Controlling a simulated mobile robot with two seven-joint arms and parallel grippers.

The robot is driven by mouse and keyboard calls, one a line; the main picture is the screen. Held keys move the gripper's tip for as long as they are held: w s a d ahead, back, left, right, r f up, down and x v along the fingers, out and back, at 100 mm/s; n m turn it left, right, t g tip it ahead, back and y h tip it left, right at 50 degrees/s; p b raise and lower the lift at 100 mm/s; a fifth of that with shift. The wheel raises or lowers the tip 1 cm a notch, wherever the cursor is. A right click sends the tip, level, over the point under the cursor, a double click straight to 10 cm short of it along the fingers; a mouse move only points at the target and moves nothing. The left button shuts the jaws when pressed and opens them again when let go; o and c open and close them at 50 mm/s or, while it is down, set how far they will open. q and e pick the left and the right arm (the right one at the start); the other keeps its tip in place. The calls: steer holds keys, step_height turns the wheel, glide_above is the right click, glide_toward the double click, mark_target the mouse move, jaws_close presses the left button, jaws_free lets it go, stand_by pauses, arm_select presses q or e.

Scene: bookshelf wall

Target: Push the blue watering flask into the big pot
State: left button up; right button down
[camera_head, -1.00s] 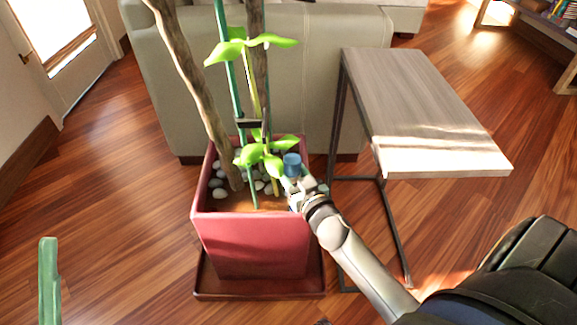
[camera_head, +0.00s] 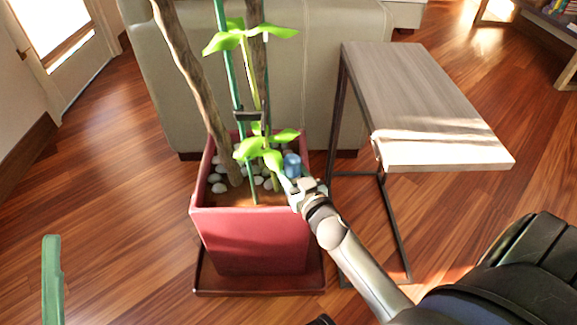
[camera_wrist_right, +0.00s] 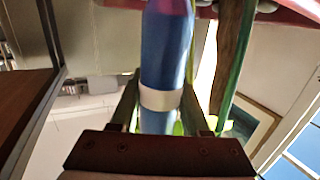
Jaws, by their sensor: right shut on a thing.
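The blue watering flask (camera_head: 292,164) shows in the head view over the right side of the big red square pot (camera_head: 250,238). In the right wrist view the flask (camera_wrist_right: 166,50) is large, blue with a pale band, between the two fingers. My right gripper (camera_head: 298,186) is shut on it at the pot's right rim. The fingers (camera_wrist_right: 160,100) also show in the wrist view. The flask's lower end is hidden by the gripper in the head view, so I cannot tell how deep it sits in the soil.
The pot holds pale stones, thick stems, a green stake and a leafy plant (camera_head: 262,150), whose leaves are close to the flask. A side table (camera_head: 425,100) stands to the right. A grey sofa (camera_head: 290,70) is behind.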

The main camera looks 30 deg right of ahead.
mark_target(294, 174)
steer(key=shift+c, duration=1.5)
jaws_free()
steer(key=shift+a+f, duration=0.15)
steer(key=shift+a, duration=0.05)
steer(key=shift+o, duration=0.7)
steer(key=shift+s, duration=0.15)
steer(key=s+p, duration=0.1)
steer(key=s, duration=0.1)
steer(key=s+r+p, duration=0.1)
steer(key=s, duration=0.1)
steer(key=s+a+r+p, duration=0.1)
steer(key=s, duration=0.1)
steer(key=shift+s+r, duration=0.1)
steer(key=shift+r, duration=0.15)
steer(key=shift+s+d, duration=0.1)
steer(key=shift+s, duration=0.15)
steer(key=shift+r, duration=0.1)
